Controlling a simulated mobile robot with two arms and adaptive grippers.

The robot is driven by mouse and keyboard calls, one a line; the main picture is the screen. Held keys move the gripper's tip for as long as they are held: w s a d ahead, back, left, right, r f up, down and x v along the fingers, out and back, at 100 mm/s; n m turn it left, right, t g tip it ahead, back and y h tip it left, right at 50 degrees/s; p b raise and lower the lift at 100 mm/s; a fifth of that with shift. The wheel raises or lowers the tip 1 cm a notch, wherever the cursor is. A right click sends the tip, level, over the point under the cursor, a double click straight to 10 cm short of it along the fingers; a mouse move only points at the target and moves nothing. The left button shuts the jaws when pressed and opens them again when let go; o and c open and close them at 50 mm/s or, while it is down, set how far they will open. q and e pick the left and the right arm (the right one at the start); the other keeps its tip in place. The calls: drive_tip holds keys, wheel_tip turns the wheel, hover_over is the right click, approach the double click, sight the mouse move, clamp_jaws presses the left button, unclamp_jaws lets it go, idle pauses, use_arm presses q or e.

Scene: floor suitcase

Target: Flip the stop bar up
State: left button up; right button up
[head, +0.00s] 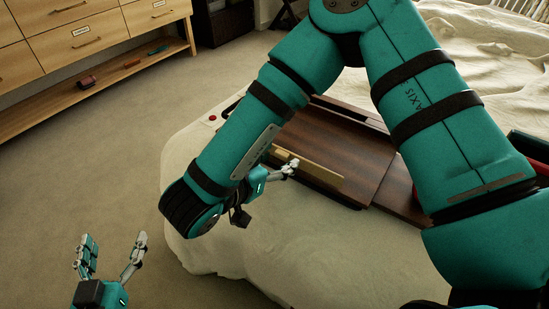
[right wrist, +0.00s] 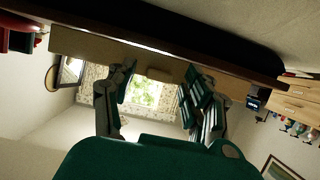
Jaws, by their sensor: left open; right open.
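The stop bar (head: 322,178) looks like a narrow tan-gold strip along the near edge of a dark brown wooden case (head: 340,140) lying on the bed. In the right wrist view it appears as a tan strip (right wrist: 85,45) under a dark edge. My right gripper (head: 291,167) is open at the strip's left part, and its arm hides some of the case. In the right wrist view the open fingers (right wrist: 157,78) point at the strip; I cannot tell whether they touch it. My left gripper (head: 112,245) is open and empty, above the floor, away from the case.
The bed (head: 245,260) has a rumpled cream cover. A wooden drawer unit (head: 90,45) with small items on its lower shelf stands at the back left. Carpet (head: 90,165) on the left is clear. A red-and-dark object (head: 530,150) lies at the right.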

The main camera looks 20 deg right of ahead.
drive_tip(key=v, duration=1.2)
